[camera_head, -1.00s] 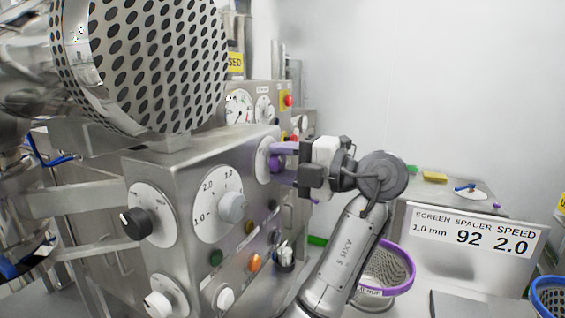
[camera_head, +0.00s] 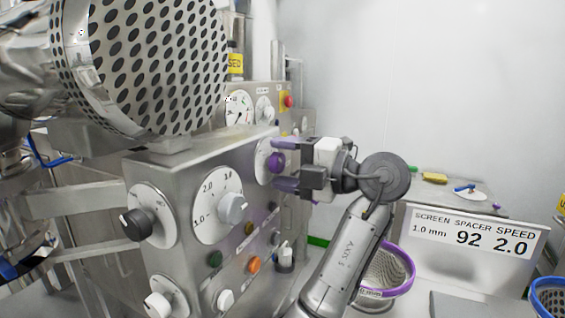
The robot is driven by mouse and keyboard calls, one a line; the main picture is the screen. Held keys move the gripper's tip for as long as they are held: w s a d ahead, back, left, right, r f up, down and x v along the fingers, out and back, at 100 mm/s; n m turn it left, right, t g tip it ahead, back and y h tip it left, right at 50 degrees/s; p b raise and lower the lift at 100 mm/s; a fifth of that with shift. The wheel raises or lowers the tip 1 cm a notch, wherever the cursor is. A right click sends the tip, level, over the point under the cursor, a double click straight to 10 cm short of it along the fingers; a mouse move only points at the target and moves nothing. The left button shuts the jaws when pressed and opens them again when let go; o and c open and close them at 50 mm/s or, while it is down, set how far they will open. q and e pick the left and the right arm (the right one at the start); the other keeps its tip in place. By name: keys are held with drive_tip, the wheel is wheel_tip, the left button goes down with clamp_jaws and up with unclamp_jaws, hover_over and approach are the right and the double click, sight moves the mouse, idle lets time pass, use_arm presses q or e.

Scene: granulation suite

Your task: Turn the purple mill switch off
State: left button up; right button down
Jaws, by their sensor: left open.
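The purple mill switch (camera_head: 276,162) is a round purple knob on a white dial, at the upper right of the steel control panel's face (camera_head: 190,250). My left gripper (camera_head: 285,164) is at the knob, with its two purple-tipped fingers apart, one above and one below it. The fingers are open and I cannot tell whether they touch the knob. Part of the dial's right side is hidden behind the fingers. My right gripper is not in view.
The panel also carries a black knob (camera_head: 137,224), a grey knob (camera_head: 232,208) and several coloured buttons. A large perforated steel cylinder (camera_head: 140,65) hangs close above it. A purple-rimmed sieve (camera_head: 400,268) and a sign (camera_head: 470,240) stand at the right.

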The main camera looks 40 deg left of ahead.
use_arm(q)
drive_tip(key=p+v, duration=0.3)
drive_tip(key=v, duration=1)
drive_tip(key=shift+d, duration=0.3)
